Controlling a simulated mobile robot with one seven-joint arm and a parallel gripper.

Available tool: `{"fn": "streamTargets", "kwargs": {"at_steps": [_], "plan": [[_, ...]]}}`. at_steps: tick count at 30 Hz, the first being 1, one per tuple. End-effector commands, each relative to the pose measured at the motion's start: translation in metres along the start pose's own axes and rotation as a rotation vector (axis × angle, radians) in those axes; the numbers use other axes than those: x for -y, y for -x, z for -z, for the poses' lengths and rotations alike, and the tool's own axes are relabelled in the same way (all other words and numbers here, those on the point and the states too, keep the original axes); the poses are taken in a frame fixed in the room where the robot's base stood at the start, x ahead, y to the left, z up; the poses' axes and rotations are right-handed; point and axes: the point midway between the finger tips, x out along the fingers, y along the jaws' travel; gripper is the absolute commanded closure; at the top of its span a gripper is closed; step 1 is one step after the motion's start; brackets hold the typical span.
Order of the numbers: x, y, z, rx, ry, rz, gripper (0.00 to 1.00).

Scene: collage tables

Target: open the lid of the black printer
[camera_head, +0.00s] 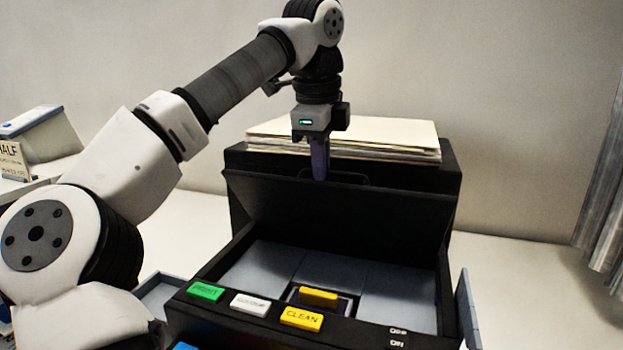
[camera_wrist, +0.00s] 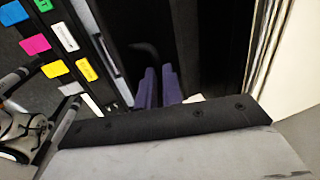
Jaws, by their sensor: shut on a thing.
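The black printer (camera_head: 450,180) stands on a white table. Its black lid (camera_head: 340,215) is raised and stands steeply tilted at the back of the opening, so the grey interior (camera_head: 395,285) shows. My gripper (camera_head: 320,172) points down at the lid's upper edge, with its purple fingers shut on the lid's dark handle (camera_head: 352,178). In the wrist view the fingers (camera_wrist: 159,85) are close together, and a dark curved handle end (camera_wrist: 146,48) shows beyond them. The exact contact is hidden in shadow.
Green (camera_head: 205,291), white (camera_head: 250,304) and yellow CLEAN (camera_head: 301,318) buttons line the front panel. A yellow piece (camera_head: 318,297) sits inside the printer. A paper stack (camera_head: 390,130) lies on top behind the lid. A grey curtain (camera_head: 603,190) hangs at the right.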

Motion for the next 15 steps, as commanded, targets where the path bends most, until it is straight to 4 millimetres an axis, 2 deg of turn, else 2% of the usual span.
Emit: {"fn": "streamTargets", "kwargs": {"at_steps": [1,6,15], "plan": [[0.01,-0.006,0.002,-0.004,0.001,-0.007,1.0],[0.038,-0.006,0.002,-0.005,-0.001,-0.009,1.0],[0.075,-0.013,0.002,-0.005,-0.001,-0.015,1.0]]}}
